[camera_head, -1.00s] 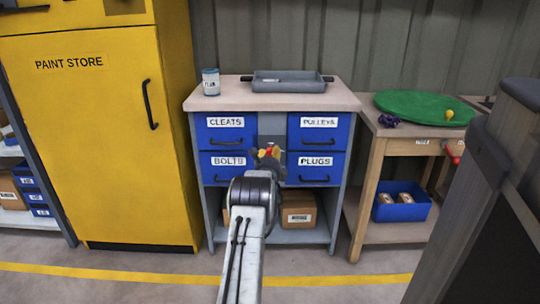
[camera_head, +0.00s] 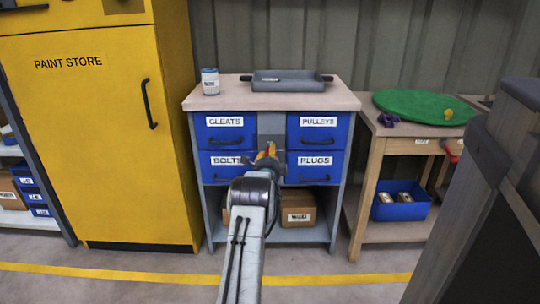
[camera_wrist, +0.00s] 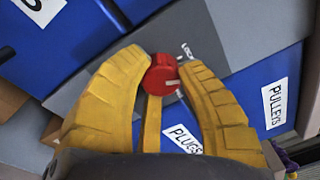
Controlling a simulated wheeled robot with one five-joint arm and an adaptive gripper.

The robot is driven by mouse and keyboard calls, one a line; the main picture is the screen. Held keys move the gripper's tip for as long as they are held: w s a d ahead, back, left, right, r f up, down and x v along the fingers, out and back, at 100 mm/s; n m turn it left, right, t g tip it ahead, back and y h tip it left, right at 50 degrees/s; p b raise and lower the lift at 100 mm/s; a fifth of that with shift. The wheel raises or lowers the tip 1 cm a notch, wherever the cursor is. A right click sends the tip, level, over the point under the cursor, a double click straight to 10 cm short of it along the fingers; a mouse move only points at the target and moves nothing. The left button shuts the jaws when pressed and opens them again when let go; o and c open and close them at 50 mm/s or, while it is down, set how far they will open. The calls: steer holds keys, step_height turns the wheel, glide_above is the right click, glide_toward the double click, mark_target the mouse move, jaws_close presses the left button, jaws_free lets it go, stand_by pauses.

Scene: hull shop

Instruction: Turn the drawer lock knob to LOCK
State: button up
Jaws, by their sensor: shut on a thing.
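The drawer lock knob is red and round, with a pale pointer mark, and shows in the wrist view (camera_wrist: 162,75). It sits on a grey plate (camera_wrist: 192,35) between the blue drawers. Partly hidden lettering beginning "LOC" is beside it. My gripper (camera_wrist: 160,72) has its yellow fingers closed on the knob from both sides. The pointer mark points to the right in the wrist view, not at the visible lettering. In the head view my gripper (camera_head: 266,153) is at the cabinet's centre panel and hides most of the knob.
Blue drawers labelled CLEATS (camera_head: 226,133), PULLEYS (camera_head: 318,133), BOLTS (camera_head: 221,172) and PLUGS (camera_head: 315,170) flank the panel closely, with protruding handles. A grey tray (camera_head: 286,88) and a can (camera_head: 210,81) stand on top. A yellow cabinet (camera_head: 115,190) is at left.

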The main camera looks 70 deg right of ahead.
steer(key=shift+w+r+n, duration=0.35)
steer(key=shift+n, duration=0.25)
steer(key=o, duration=1)
steer(key=shift+w, duration=0.1)
steer(key=shift+c, duration=0.2)
steer(key=shift+o, duration=1.2)
steer(key=shift+f, duration=0.2)
steer(key=shift+s, duration=0.2)
steer(key=shift+a, duration=0.15)
steer(key=v, duration=1.1)
steer(key=shift+a, duration=0.35)
steer(key=shift+s+f, duration=0.1)
steer(key=shift+s, duration=0.05)
